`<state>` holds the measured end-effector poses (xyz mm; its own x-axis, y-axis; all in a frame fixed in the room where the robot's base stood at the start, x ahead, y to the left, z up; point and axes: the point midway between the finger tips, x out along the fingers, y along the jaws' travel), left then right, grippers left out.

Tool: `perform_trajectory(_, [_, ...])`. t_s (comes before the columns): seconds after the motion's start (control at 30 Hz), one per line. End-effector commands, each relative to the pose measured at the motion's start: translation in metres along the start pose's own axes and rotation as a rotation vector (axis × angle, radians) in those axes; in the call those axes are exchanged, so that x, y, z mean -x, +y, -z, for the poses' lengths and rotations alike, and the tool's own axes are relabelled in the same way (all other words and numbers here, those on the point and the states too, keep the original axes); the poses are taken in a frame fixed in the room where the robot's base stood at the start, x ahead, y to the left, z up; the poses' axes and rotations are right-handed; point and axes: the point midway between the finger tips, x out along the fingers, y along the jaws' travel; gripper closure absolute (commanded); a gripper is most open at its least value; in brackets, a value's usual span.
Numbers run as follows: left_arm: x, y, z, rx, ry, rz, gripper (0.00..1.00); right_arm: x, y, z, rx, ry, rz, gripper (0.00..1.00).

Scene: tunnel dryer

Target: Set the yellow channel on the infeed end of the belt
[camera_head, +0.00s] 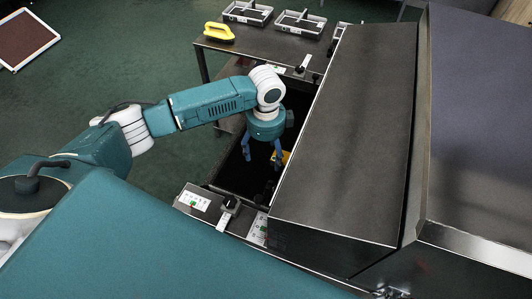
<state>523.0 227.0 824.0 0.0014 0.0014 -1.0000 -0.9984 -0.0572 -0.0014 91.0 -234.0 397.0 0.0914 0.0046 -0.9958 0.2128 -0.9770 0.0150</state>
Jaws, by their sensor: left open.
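My left gripper (262,158) points down over the dark belt (235,170), in the gap left of the large dark dryer hood. Its blue fingers are spread apart and open. My right gripper is not in view.
The dryer hood (345,120) stands close right of the gripper. A side table (255,45) at the back holds a yellow handled object (219,32) and metal trays (300,23). Small control panels (195,200) sit at the front edge. A framed brown panel (22,38) lies far left.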

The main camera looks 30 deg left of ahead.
Motion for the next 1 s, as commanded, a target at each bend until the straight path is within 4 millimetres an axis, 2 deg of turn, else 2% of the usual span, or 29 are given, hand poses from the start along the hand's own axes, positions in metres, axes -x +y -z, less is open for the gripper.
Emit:
perform_trajectory(0.17, [0.029,-0.002,0.0,-0.002,0.002,0.006,0.26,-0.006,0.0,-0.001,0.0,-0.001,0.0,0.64])
perform_trajectory(0.4, [0.081,-0.002,0.0,-0.001,0.001,0.006,0.26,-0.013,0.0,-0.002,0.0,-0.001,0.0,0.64])
perform_trajectory(0.53, [0.102,-0.002,0.0,0.001,0.001,0.004,0.26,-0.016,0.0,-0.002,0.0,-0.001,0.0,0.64])
perform_trajectory(0.7, [0.115,-0.001,0.0,0.0,0.0,0.001,0.26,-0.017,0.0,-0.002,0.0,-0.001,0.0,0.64])
perform_trajectory(1.0, [0.117,0.0,0.0,0.0,0.0,0.001,0.26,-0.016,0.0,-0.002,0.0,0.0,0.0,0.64])
